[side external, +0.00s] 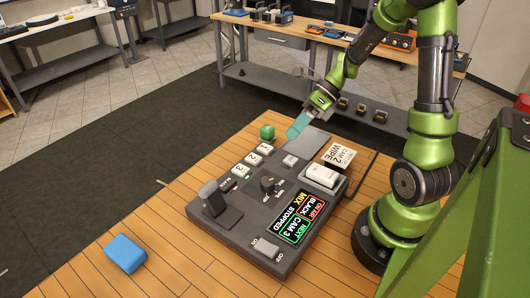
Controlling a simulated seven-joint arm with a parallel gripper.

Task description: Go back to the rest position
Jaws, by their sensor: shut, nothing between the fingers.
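My gripper (294,131) hangs above the far end of a dark grey switcher console (232,226). Its teal fingers point down and to the left, shut, with nothing seen between them. The fingertips appear near a flat grey plate and a small pale button (290,160); I cannot tell the exact gap from this view. The console carries numbered white buttons (253,159), a black knob (268,184), a lever (213,198), a white rocker (322,176), an on/off switch (266,247) and a lit screen (299,217) reading BLACK, MIX, CAM 3 and STOPPED.
A blue block (125,253) lies at the left on the wooden table (165,235). A card reading CAM 2 WIPE (341,155) stands at the console's right. A workbench with tools (285,85) is behind.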

